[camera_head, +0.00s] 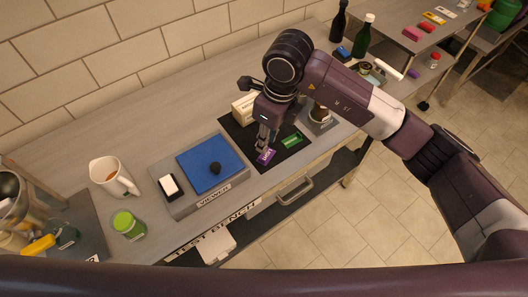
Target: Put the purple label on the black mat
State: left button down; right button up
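The purple label (266,155) is at the front part of the black mat (293,158), directly below my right gripper (266,145). The gripper points down over the mat with its fingertips at the label's upper edge. The fingers are small and partly overlap, so I cannot tell whether they grip the label or whether it lies flat on the mat. A green label (291,139) lies on the mat to the right. My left gripper is not in view.
A cream box (245,108) stands at the mat's back left. Left of the mat is a grey stand with a blue pad (209,161). A white jug (114,177) and a green-lidded jar (127,225) stand further left. Bottles (362,38) stand at the back right.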

jog(key=shift+s+d+r, duration=0.15)
jog(key=shift+r, duration=1.3)
